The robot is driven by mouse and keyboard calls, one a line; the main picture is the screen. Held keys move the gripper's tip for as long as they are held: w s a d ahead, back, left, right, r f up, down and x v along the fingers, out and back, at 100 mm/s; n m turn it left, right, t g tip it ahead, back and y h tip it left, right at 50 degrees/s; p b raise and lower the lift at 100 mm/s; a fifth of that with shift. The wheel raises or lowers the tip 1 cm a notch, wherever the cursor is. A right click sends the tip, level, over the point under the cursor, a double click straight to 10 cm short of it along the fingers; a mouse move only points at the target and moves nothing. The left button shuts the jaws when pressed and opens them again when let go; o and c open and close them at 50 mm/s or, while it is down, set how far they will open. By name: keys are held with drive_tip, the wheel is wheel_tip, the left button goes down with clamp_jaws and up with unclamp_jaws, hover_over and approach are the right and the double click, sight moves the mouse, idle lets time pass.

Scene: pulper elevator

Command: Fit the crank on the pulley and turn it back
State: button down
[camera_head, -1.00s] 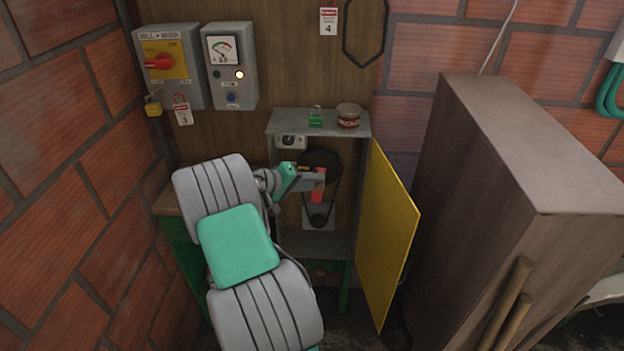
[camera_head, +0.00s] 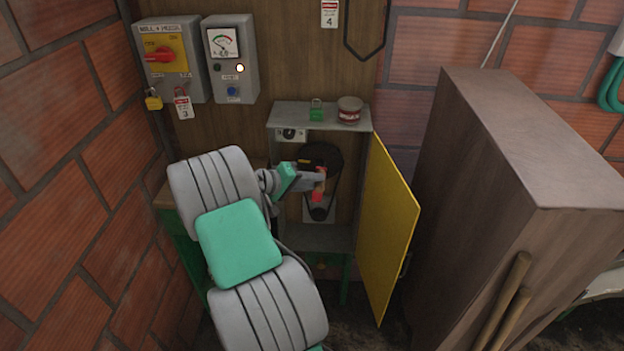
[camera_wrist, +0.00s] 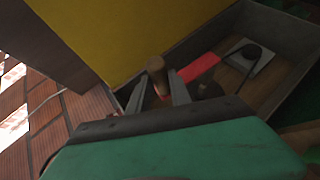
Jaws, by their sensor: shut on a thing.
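My gripper (camera_head: 320,178) reaches into the open grey cabinet in the head view. In the wrist view its two fingers (camera_wrist: 160,90) are shut around the crank's wooden handle (camera_wrist: 157,68). The crank's red arm (camera_wrist: 202,66) runs off to the right of the fingers; part of it shows red below the fingertips in the head view (camera_head: 317,196). The large black pulley (camera_head: 322,155) is behind and above the gripper, with a belt down to a small lower pulley (camera_head: 318,213). Whether the crank is seated on a pulley is hidden.
The yellow door (camera_head: 388,230) stands open on the right. A green padlock (camera_head: 316,110) and a round tin (camera_head: 349,110) sit on the cabinet top (camera_head: 290,114). A tall brown cabinet (camera_head: 470,190) stands farther right. Switch boxes (camera_head: 172,65) hang on the left.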

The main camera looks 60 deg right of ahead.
drive_tip(key=shift+a, duration=0.1)
drive_tip(key=s+a, duration=0.1)
drive_tip(key=a, duration=0.2)
drive_tip(key=s+a+p, duration=0.1)
drive_tip(key=a, duration=0.1)
drive_tip(key=shift+s, duration=0.35)
idle(0.4)
drive_tip(key=c, duration=1.7)
unclamp_jaws()
clamp_jaws()
